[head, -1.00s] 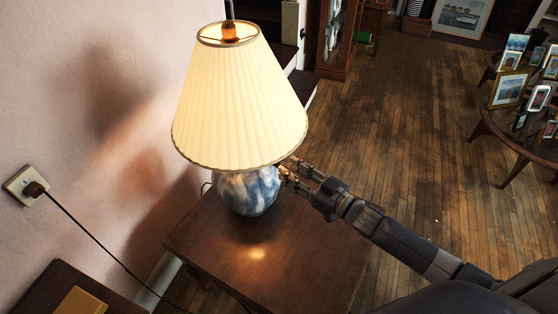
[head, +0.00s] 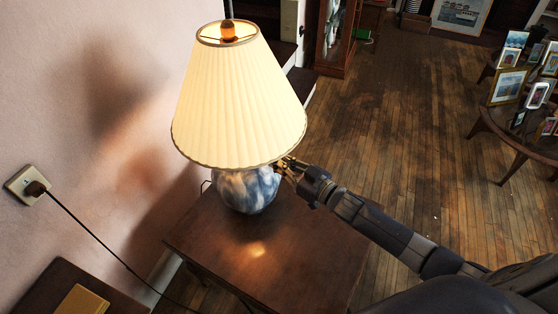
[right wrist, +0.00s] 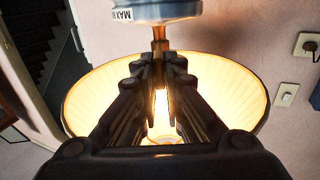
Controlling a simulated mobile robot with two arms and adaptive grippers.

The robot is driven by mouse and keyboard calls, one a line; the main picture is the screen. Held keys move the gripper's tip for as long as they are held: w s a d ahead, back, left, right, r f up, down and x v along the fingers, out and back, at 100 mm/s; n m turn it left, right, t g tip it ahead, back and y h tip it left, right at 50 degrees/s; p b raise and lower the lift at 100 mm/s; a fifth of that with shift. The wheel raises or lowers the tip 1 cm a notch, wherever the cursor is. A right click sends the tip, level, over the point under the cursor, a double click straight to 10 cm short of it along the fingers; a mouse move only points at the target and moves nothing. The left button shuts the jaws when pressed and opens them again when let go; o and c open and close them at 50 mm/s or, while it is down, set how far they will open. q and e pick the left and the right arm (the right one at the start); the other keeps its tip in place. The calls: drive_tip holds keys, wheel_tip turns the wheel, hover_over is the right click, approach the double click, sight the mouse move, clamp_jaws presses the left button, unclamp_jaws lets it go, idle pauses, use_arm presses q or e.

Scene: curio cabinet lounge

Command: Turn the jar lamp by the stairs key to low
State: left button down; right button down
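The jar lamp is lit, with a pleated cream shade (head: 240,105) and a blue-and-white marbled jar base (head: 247,190). It stands on a wooden side table (head: 310,255). My right gripper (head: 284,166) is at the lamp's neck, just under the shade's lower right rim. In the right wrist view, upside down, the fingertips (right wrist: 157,62) lie close on either side of the brass stem (right wrist: 159,38), with the glowing bulb (right wrist: 161,110) between the fingers. The key itself is hidden or too small to make out. My left gripper is out of view.
A wall outlet (head: 28,187) with a plugged cord is at the left. Dark stairs (right wrist: 65,70) show in the right wrist view. A round table with picture frames (head: 508,87) stands at the right. The wooden floor between is clear.

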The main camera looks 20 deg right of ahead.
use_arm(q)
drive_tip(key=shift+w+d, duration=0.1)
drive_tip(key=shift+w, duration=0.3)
use_arm(e)
drive_tip(key=shift+n, duration=0.3)
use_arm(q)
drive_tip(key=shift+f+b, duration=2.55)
use_arm(e)
drive_tip(key=shift+s+a+f+n, duration=0.1)
drive_tip(key=shift+f+n, duration=0.05)
drive_tip(key=shift+n, duration=2.7)
drive_tip(key=shift+s+a+f+n, duration=0.1)
drive_tip(key=shift+a+f+n, duration=0.05)
drive_tip(key=shift+n, duration=2.75)
drive_tip(key=shift+s+a+f+n, duration=0.1)
drive_tip(key=shift+f+n, duration=0.05)
drive_tip(key=shift+n, duration=2.7)
drive_tip(key=c, duration=1.7)
unclamp_jaws()
drive_tip(key=shift+w, duration=0.1)
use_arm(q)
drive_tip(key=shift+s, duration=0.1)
